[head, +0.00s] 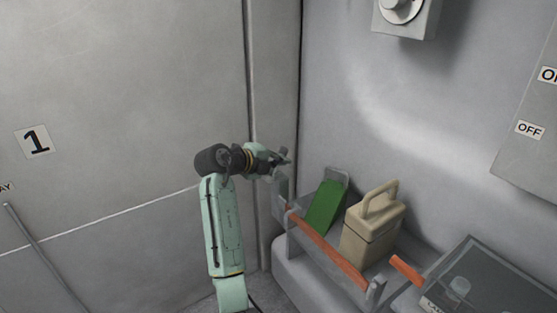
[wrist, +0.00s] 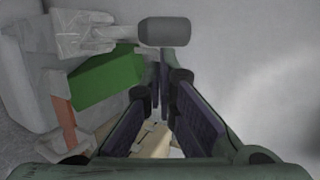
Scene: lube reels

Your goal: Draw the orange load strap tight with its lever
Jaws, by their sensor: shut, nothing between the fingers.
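The orange load strap (head: 327,247) runs across the front of a beige canister (head: 372,227) and a green block (head: 325,206) on a grey ledge. A short part of the strap (wrist: 66,122) shows at the left of the wrist view. A grey lever (wrist: 95,38) with a thick dark grip (wrist: 164,32) lies across the top of the wrist view, near the strap's left end. My gripper (head: 286,157) is shut and empty, above the strap's left post. In the wrist view its fingertips (wrist: 160,62) point towards the grip; I cannot tell whether they touch it.
A second orange piece (head: 407,270) sticks out at the right, beside a glass-topped box (head: 490,283). A wall unit with a round dial (head: 400,10) is above. An ON/OFF panel (head: 530,130) is at right. The wall corner is close behind my gripper.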

